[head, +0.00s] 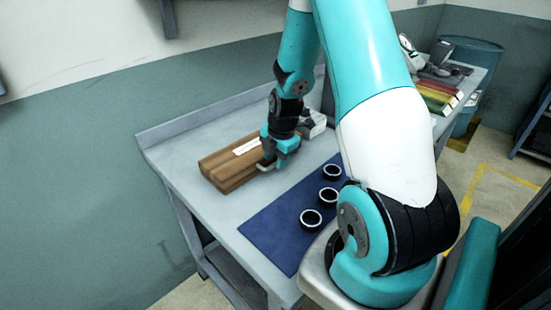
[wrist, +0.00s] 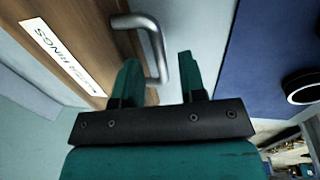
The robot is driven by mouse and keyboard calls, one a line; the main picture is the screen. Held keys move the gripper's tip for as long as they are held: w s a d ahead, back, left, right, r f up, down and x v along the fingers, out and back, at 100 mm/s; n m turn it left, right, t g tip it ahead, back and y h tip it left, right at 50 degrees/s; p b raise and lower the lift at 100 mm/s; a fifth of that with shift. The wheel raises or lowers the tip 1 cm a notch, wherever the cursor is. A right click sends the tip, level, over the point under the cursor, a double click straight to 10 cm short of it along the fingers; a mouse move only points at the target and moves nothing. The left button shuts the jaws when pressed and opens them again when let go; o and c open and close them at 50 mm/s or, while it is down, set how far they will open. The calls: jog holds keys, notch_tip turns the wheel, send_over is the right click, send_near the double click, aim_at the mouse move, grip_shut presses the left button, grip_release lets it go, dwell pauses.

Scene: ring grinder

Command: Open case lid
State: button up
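The wooden case (head: 226,172) lies on the grey table with its lid shut. It also fills the upper left of the wrist view (wrist: 75,25), where its white label (wrist: 62,55) reads "RINGS" in part. A bent metal handle (wrist: 152,45) stands out from the case's side. My gripper (wrist: 158,62) is open, with its two teal fingers apart and the handle's lower part showing between them. I cannot tell whether either finger touches it. In the head view my gripper (head: 278,152) is at the case's right edge.
A blue mat (head: 275,230) with three dark rings (head: 311,219) lies to the right of the case. Coloured bins (head: 437,98) stand at the far end of the table. A grey-green wall is behind the table. Bare table shows in front of the case.

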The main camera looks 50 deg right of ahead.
jog(key=shift+w+f, duration=0.1)
jog(key=shift+f, duration=0.3)
jog(key=shift+c, duration=0.5)
grip_shut()
jog(key=shift+r, duration=0.1)
